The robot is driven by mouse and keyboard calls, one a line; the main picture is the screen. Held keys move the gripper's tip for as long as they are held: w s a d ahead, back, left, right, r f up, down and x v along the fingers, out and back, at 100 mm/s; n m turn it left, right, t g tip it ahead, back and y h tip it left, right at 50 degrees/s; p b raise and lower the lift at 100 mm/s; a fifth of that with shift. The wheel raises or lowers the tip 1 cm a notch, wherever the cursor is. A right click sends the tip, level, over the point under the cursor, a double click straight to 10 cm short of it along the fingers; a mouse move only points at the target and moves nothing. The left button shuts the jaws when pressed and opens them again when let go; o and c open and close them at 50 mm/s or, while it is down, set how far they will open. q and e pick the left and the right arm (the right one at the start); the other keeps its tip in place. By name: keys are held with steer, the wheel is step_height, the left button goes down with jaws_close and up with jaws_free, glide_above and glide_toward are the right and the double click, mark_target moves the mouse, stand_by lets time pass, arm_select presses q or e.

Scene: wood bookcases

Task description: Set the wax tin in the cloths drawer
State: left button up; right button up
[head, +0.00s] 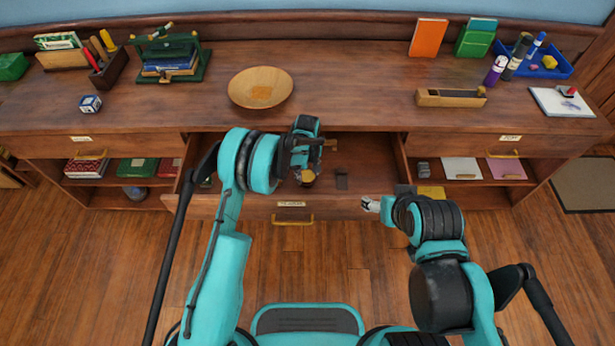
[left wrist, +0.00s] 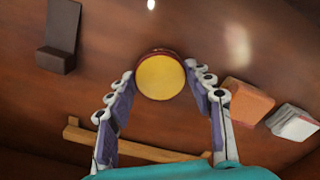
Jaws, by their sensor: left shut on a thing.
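The wax tin (head: 307,178) is small and round with a yellow face; it also shows in the left wrist view (left wrist: 160,77). My left gripper (head: 304,166) is shut on it, one finger on each side. It holds the tin over the pulled-out middle drawer (head: 250,207); I cannot tell how far the tin is above the drawer floor. This drawer has a pale label and a brass handle; the label is too small to read. My right gripper (head: 371,204) is near the drawer's front right; its fingers are too small to judge.
In the drawer lie a dark grey piece (left wrist: 60,38), an orange-brown block (left wrist: 247,101), a whitish block (left wrist: 294,122) and a wooden strip (left wrist: 135,144). The desktop above holds a wooden bowl (head: 260,88) and a wood plane (head: 450,97). The drawer's middle has bare floor.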

mark_target(307, 176)
arm_select(q)
steer(key=shift+f, duration=0.3)
steer(key=shift+f, duration=0.25)
steer(key=o, duration=1.3)
steer(key=shift+r, duration=0.1)
steer(key=shift+c, duration=0.2)
steer(key=shift+r, duration=0.35)
step_height(307, 176, up, 12)
steer(key=p, duration=0.4)
